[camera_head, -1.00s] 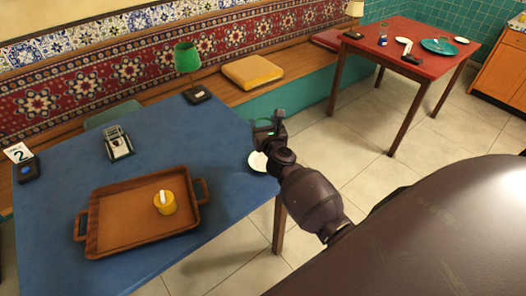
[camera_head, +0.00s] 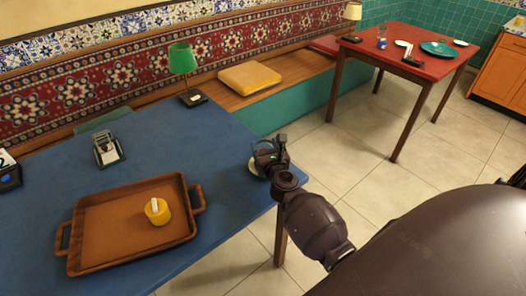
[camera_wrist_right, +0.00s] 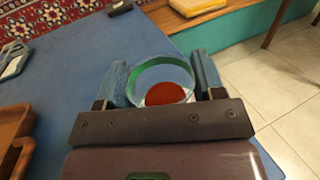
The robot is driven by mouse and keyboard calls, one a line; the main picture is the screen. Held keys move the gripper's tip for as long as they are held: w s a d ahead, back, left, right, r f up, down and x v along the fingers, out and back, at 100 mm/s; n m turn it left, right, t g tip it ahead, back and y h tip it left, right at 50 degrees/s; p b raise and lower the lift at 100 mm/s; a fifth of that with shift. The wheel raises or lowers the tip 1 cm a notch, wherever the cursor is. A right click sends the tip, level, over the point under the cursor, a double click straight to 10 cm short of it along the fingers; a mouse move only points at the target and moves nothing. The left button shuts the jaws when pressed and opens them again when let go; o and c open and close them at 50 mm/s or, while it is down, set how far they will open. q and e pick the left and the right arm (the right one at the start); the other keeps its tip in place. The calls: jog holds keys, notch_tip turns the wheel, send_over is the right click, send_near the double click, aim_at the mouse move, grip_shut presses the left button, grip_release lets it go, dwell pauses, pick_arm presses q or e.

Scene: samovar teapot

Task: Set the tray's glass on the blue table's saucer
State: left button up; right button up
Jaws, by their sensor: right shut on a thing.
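My right gripper (camera_head: 267,154) is shut on a clear glass with a green-tinted rim and red contents. The glass (camera_wrist_right: 163,82) shows upright between the two fingers in the wrist view. The gripper is at the right edge of the blue table (camera_head: 150,150), over or close to a pale saucer (camera_head: 254,169). Most of the saucer is hidden behind the gripper, and I cannot tell whether the glass touches it. The brown wooden tray (camera_head: 88,259) lies on the blue table and carries a yellow pot-like object. My left gripper is not in view.
The yellow object (camera_head: 157,212) stands on the tray. A green lamp (camera_head: 183,59) and a metal holder (camera_head: 106,150) stand towards the back of the blue table. A red table (camera_head: 400,45) with dishes stands far right. Blue tabletop between tray and gripper is clear.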

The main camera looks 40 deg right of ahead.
jog(key=shift+f, duration=0.6)
jog(key=shift+r, duration=0.25)
jog(key=shift+f+b, duration=0.35)
jog(key=shift+f, duration=0.1)
jog(key=o, duration=1)
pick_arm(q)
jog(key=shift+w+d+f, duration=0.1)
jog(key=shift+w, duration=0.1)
pick_arm(e)
jog(key=shift+o, duration=0.2)
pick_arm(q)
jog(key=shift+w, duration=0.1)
pick_arm(e)
jog(key=shift+r, duration=0.1)
